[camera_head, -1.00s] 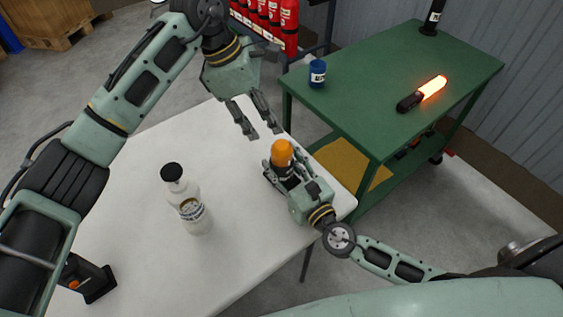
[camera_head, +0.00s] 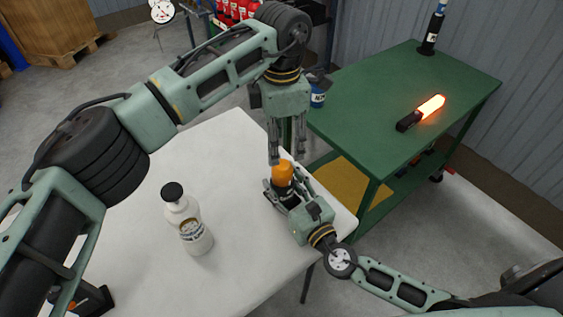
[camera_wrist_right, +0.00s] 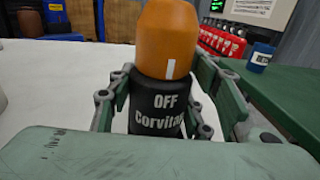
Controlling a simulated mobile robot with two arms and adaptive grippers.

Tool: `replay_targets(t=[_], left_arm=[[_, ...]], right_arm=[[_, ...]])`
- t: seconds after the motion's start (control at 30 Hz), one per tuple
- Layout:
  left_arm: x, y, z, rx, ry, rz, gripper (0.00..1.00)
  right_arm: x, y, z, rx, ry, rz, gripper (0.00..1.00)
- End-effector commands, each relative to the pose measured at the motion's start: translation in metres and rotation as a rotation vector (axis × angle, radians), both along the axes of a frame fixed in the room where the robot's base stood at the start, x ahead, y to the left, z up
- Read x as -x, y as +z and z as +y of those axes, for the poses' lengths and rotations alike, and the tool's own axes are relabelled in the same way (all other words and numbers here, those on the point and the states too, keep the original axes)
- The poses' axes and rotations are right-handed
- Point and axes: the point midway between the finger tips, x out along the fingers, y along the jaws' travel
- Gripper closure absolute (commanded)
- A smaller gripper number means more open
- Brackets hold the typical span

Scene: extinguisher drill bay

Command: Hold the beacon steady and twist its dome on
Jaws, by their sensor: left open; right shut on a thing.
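The beacon has an orange dome (camera_head: 283,172) on top of a black base. In the right wrist view the dome (camera_wrist_right: 168,38) sits on the black base (camera_wrist_right: 156,104), which reads "OFF" and "Corvitac"; a white mark shows on the dome's lower edge. My right gripper (camera_head: 281,191) is shut around the black base, and the beacon stands upright at the white table's right side. My left gripper (camera_head: 287,158) is open, pointing down, with its fingertips just above or beside the dome in the head view. I cannot tell whether they touch it.
A white bottle with a black cap (camera_head: 188,222) stands on the white table (camera_head: 240,250). A green cart (camera_head: 405,85) behind holds a blue can (camera_head: 318,97), a glowing orange light stick (camera_head: 424,110) and a dark bottle (camera_head: 433,30). Red extinguishers (camera_head: 235,10) stand at the back.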

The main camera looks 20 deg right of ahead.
Motion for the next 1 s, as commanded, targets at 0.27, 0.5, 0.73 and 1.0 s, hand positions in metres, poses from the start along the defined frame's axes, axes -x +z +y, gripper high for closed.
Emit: replay_targets(t=[0.27, 0.5, 0.73, 1.0], left_arm=[[0.001, -0.054, 0.000, 0.001, 0.000, 0.002, 0.49], [0.000, -0.076, 0.000, 0.001, -0.002, 0.001, 0.49], [0.000, -0.078, 0.000, 0.001, -0.002, -0.001, 0.49], [0.000, -0.077, 0.000, 0.001, -0.002, -0.001, 0.67]], right_arm=[[0.000, 0.000, 0.001, -0.003, 0.001, 0.002, 0.95], [0.000, 0.000, 0.001, -0.003, 0.001, 0.002, 0.95], [0.000, 0.000, 0.001, -0.003, 0.002, 0.002, 0.95], [0.000, 0.000, 0.001, -0.003, 0.002, 0.002, 0.95]])
